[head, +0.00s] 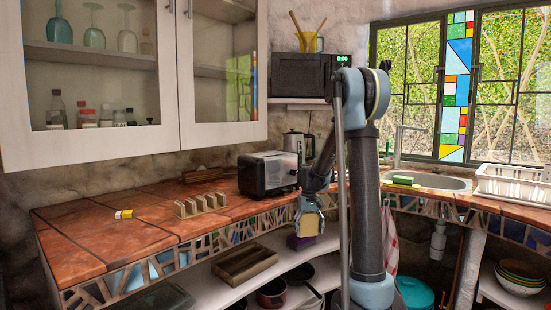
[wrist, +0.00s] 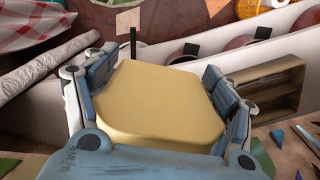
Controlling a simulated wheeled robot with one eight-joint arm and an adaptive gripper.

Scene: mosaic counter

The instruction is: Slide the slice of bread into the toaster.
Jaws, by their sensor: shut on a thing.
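The slice of bread (wrist: 160,105) is pale yellow and fills the middle of the wrist view, between both fingers of my gripper (wrist: 160,100). In the head view the slice (head: 309,225) hangs below my gripper (head: 308,208), in front of the counter's mosaic edge. My gripper is shut on it. The toaster (head: 266,175), black and silver, stands on the tiled counter, up and left of my gripper. The slice is apart from the toaster. The toaster's slots cannot be made out from here.
A wooden rack (head: 201,205) and a small yellow-and-white item (head: 123,214) are on the counter (head: 85,245) left of the toaster. A kettle (head: 294,143) stands behind it. A shelf below holds a wooden box (head: 246,263) and pans. The sink (head: 440,181) is at right.

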